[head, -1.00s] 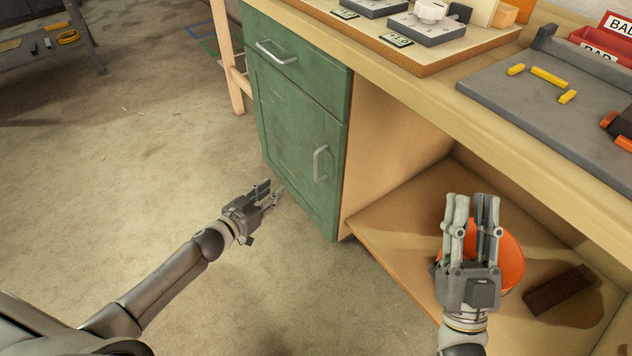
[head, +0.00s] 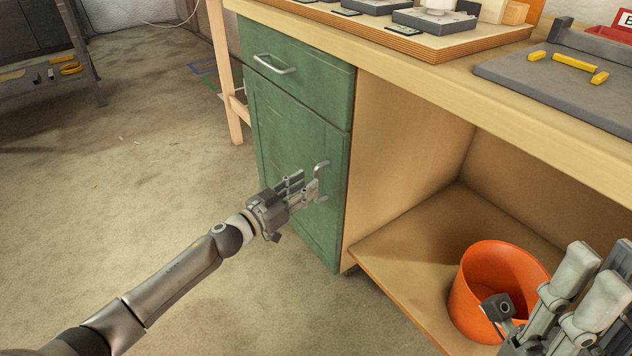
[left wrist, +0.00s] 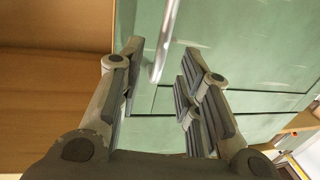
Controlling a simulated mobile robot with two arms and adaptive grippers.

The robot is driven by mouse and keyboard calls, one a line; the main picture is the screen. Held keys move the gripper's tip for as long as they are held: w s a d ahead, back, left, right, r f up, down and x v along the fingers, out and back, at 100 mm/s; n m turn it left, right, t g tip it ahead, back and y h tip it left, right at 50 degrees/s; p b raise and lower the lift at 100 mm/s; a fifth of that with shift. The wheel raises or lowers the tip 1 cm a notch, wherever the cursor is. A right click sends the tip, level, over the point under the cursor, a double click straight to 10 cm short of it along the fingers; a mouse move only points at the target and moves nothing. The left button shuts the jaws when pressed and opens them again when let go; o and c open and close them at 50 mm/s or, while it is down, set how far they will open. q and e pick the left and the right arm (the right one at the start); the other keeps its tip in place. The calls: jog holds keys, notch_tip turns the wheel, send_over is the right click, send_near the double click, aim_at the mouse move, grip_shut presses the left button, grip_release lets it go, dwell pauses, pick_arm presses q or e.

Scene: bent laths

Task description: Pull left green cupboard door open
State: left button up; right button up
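The green cupboard door (head: 278,138) is below a green drawer and looks closed. Its silver bar handle (head: 321,167) is near the door's right edge, partly hidden by my fingers. My left gripper (head: 306,187) is open at the handle, its fingers pointing at the door. In the left wrist view, the handle (left wrist: 164,45) runs into the space between the open fingers (left wrist: 158,85), closer to the left finger. I cannot tell whether a finger touches it. My right gripper (head: 598,285) is at the lower right, cut off by the picture edge, with its finger opening unclear.
The green drawer (head: 298,72) has its own silver handle (head: 274,64). An orange bucket (head: 492,290) stands on the low shelf (head: 395,262) right of the cupboard. The wooden worktop (head: 420,85) overhangs above.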

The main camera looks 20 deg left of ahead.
pick_arm(q)
jog(key=shift+b+x, duration=0.55)
jog(key=shift+x, duration=1.85)
grip_shut()
